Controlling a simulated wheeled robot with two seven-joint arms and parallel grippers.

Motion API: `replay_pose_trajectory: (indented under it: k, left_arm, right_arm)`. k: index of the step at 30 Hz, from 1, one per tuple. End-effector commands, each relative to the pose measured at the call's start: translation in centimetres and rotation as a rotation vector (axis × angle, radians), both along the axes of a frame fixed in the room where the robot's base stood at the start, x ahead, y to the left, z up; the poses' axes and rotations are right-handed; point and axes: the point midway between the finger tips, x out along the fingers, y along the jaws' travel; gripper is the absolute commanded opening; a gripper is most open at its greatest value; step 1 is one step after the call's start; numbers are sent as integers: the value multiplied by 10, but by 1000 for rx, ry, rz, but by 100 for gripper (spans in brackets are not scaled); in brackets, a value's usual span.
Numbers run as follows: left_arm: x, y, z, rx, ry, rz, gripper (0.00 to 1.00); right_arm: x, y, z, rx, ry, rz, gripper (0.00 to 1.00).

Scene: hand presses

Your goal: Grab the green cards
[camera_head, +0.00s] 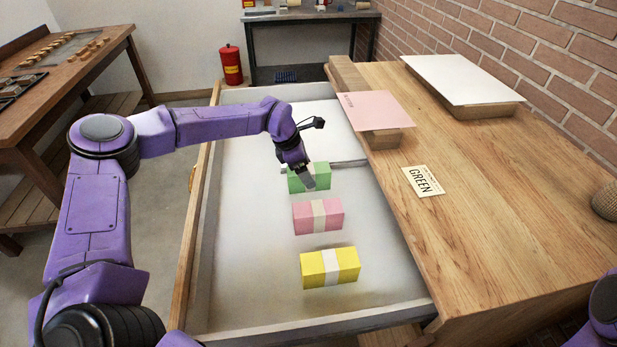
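The green cards (322,172) are a bundle with a pale band, lying in the open drawer (240,250) at the far end of a row of bundles. My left gripper (308,184) reaches down from above onto the green bundle and hides its middle. I cannot tell whether its fingers are around the bundle, or open or shut. A small sign (423,181) reading "GREEN" lies on the wooden top to the right. My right gripper is not in view; only a bit of my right arm shows at the lower right corner.
A pink bundle (303,219) and a yellow bundle (346,263) lie nearer in the drawer. A grey rod (350,163) lies beside the green bundle. The wooden top (500,220) holds a pink sheet (375,110) and a white sheet (462,78), both on blocks. The drawer's left side is clear.

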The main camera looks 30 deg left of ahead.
Motion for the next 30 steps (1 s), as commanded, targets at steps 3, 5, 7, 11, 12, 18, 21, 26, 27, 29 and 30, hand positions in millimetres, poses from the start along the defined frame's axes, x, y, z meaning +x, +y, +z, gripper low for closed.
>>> replay_pose_trajectory:
  k: [3,5,7,11,12,18,21,26,27,29,30]
  left_arm:
    - [6,-7,-20,2,4,0,83]
    - [8,-10,-28,1,4,0,83]
    - [9,-11,-33,1,3,1,83]
    - [10,-11,-35,1,0,2,83]
    - [10,-11,-35,0,1,2,83]
    - [10,-11,-35,1,1,1,83]
    - [10,-11,-36,1,1,1,83]
    - [10,-11,-37,1,1,1,76]
    - [10,-11,-37,1,1,1,63]
    - [10,-11,-37,1,1,1,44]
    - [10,-11,-37,1,1,1,31]
  right_arm:
    - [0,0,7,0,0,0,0]
    - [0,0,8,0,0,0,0]
    - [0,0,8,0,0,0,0]
    - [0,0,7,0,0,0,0]
    - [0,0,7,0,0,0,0]
    - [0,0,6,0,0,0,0]
    - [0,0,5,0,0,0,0]
    - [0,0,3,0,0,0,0]
    - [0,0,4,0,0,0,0]
    - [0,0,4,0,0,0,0]
    - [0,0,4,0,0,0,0]
